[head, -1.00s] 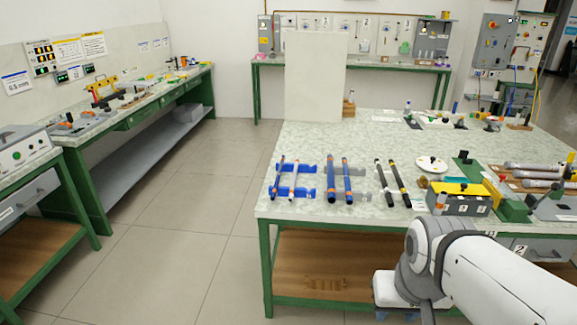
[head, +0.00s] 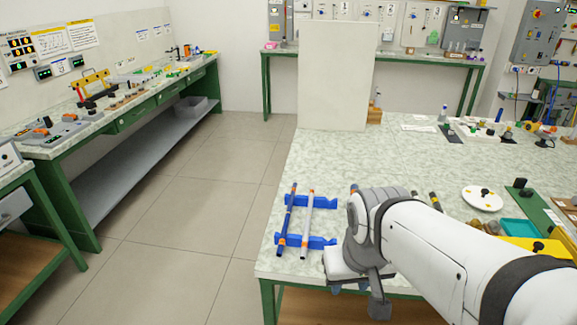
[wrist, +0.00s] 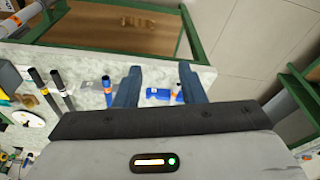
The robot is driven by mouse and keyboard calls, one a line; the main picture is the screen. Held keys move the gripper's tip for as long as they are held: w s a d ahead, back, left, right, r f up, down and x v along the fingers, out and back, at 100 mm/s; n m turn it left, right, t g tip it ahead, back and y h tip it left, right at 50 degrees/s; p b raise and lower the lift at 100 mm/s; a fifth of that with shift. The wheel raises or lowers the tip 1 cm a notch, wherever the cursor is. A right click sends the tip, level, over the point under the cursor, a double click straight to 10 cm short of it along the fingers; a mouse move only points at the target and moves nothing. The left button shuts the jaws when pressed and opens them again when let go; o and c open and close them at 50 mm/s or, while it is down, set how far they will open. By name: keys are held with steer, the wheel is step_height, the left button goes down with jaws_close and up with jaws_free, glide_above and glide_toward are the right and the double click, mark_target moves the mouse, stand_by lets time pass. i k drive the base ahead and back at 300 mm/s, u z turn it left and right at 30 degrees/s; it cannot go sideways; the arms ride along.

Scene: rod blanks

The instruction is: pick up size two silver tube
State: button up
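A silver tube (head: 307,220) with orange bands lies across a blue rack (head: 322,241) near the front left corner of the table. A dark blue tube (head: 287,222) lies to its left on the same rack. Size marks are too small to read. My gripper shows in the wrist view (wrist: 160,82) with its two blue-grey fingers wide apart and nothing held. Part of the blue rack (wrist: 158,94) shows between the fingers; the silver tube is not clear there.
In the wrist view, dark rods (wrist: 38,82) and a blue rod with an orange band (wrist: 107,91) lie left of the fingers. A white disc (head: 482,198) and yellow-topped box (head: 530,247) stand at the right. The table behind the rack is clear.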

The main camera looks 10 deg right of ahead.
mark_target(305, 240)
steer(key=u, duration=0.05)
steer(key=i, duration=0.35)
steer(key=z, duration=2.35)
steer(key=k, duration=1.3)
steer(key=u, duration=0.7)
steer(key=i, duration=1)
steer(key=u, duration=0.05)
